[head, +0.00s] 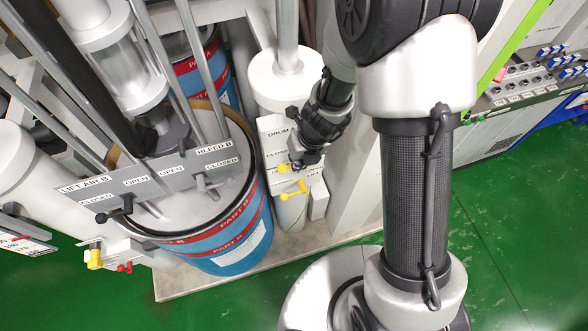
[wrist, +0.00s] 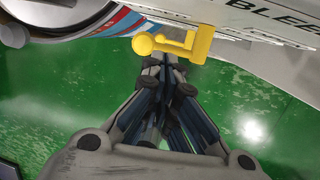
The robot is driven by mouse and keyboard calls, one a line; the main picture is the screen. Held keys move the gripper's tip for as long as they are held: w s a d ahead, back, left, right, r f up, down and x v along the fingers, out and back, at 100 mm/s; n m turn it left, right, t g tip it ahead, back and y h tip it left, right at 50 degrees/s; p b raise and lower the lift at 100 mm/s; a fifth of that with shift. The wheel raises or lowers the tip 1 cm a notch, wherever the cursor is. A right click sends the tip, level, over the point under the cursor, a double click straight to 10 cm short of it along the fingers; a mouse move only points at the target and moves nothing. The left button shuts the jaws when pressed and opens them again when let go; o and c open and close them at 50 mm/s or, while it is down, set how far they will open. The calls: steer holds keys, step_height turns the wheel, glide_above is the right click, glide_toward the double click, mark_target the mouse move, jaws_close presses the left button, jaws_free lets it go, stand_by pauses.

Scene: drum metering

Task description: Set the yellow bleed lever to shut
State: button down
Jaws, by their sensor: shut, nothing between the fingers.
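The yellow bleed lever (head: 292,191) is on the front of a white labelled box, low at the middle of the head view. In the wrist view the yellow lever (wrist: 180,46) has a round knob at its left end and a bent part at its right. My gripper (head: 298,164) is shut and empty, close by the lever in the head view. In the wrist view its fingertips (wrist: 160,62) are together just below the lever; I cannot tell whether they touch it. A small yellow knob (head: 283,168) shows beside the fingertips. The arm hides part of the box.
The white box (head: 274,135) carries labels reading DRUM and CLOSED. A blue drum (head: 225,240) stands to its left, under a grey plate (head: 160,177) with black and grey levers. Green floor lies in front.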

steer(key=shift+b+x, duration=0.7)
steer(key=shift+x, duration=0.95)
steer(key=shift+s+a+f+b, duration=0.1)
steer(key=shift+f+b, duration=0.1)
steer(key=shift+f, duration=0.2)
steer(key=shift+s+a+f+b, duration=0.15)
steer(key=shift+f+b, duration=0.05)
steer(key=shift+f, duration=0.2)
